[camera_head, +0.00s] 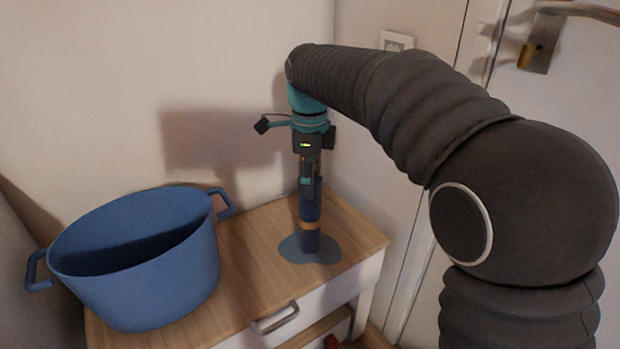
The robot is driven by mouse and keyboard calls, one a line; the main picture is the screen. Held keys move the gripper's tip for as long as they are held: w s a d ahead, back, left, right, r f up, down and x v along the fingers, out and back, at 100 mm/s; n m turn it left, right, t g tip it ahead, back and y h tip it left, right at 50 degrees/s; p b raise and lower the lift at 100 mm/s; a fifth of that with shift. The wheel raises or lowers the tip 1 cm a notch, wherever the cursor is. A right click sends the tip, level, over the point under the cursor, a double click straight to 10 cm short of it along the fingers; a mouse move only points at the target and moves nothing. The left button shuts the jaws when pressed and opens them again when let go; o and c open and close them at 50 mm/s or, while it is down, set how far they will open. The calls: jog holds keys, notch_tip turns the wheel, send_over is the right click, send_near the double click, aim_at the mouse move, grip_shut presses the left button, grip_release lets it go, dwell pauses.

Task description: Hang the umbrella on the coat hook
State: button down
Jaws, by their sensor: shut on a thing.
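The umbrella (310,213) is a narrow dark blue roll with a tan band near its lower part. It is upright above the wooden top of a small cabinet. My gripper (307,182) points straight down and is shut on the umbrella's upper part; the fingers partly hide it. The umbrella's lower end meets a flat grey-blue round patch (290,250) on the cabinet top; I cannot tell whether it touches it. No coat hook shows in this view.
A large blue pot (150,285) with two handles stands left on the cabinet (255,240). The cabinet has a drawer with a metal handle (275,319). A wall is close behind, with a socket (396,41). A white door (570,75) with a lever handle stands at right.

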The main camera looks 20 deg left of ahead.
jog(key=shift+f, duration=0.2)
jog(key=shift+c, duration=2.4)
grip_release()
jog(key=shift+f+b, duration=0.15)
jog(key=shift+b, duration=0.4)
notch_tip(320, 180, up, 14)
jog(key=p, duration=0.3)
jog(key=shift+s+d+p, duration=0.2)
jog(key=shift+s+p, duration=0.1)
jog(key=shift+p, duration=0.05)
